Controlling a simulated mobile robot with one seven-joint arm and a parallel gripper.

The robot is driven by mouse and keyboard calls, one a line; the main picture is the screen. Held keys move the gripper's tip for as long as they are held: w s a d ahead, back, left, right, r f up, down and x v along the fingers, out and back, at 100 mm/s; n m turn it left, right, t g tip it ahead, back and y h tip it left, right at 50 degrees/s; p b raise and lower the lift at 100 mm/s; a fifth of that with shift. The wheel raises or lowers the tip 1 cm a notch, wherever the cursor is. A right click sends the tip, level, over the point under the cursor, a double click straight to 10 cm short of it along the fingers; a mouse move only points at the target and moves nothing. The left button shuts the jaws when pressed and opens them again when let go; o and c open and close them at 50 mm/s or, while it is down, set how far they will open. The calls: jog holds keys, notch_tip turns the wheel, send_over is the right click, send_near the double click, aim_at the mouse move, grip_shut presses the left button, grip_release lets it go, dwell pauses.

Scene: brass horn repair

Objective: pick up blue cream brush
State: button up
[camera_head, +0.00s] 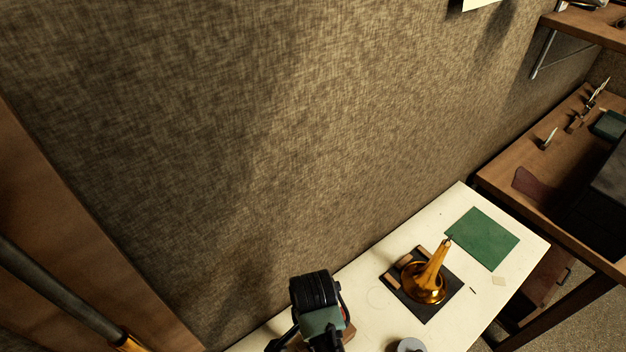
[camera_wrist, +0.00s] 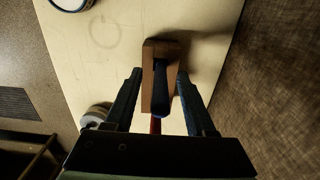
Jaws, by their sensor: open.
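In the wrist view, a dark, slim upright handle with a bluish end (camera_wrist: 161,100) stands at a brown wooden block (camera_wrist: 148,78); it looks like the blue cream brush, but its bristles are not visible. A bit of red shows below it. My gripper (camera_wrist: 159,76) is open, one finger on each side of the handle, with gaps between. In the head view my wrist hides the brush, and only an edge of the wooden block (camera_head: 349,334) shows.
The cream table (camera_head: 370,272) stands against a fabric wall. A brass horn bell (camera_head: 428,280) rests on a black mat (camera_head: 440,308), with a green mat (camera_head: 482,238) beyond. A round grey-topped container (camera_head: 410,345) is at the front. A wooden bench (camera_head: 520,165) stands right.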

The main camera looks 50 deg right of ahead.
jog(key=shift+f, duration=0.2)
grip_shut()
dwell(0.4)
notch_tip(320, 180, up, 10)
jog(key=shift+r+p, duration=0.1)
jog(key=shift+p, duration=0.3)
